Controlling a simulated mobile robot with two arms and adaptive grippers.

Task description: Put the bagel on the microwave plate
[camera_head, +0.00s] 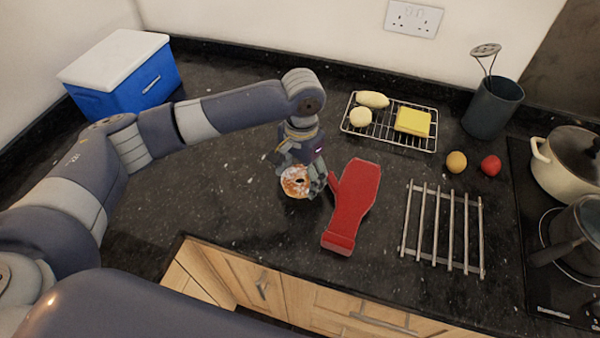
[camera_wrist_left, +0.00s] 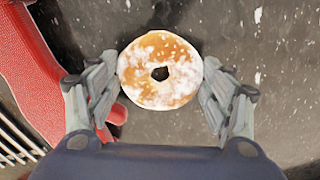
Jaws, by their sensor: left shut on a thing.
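The bagel (camera_head: 296,182) is round and golden brown with white dusting and a hole in the middle. My left gripper (camera_head: 303,182) is shut on it beside the red oven mitt. In the left wrist view the bagel (camera_wrist_left: 160,71) sits between the two fingers of the gripper (camera_wrist_left: 160,85), one at each side. I cannot tell how far it is above the counter. No microwave or microwave plate shows in either view. My right gripper is not in view.
A red oven mitt (camera_head: 353,205) lies right of the gripper. A wire rack (camera_head: 434,148) with food, a metal trivet (camera_head: 443,230), a blue cool box (camera_head: 124,82), a dark utensil pot (camera_head: 492,106) and a hob with pans stand around. The counter (camera_head: 215,205) left of the bagel is clear.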

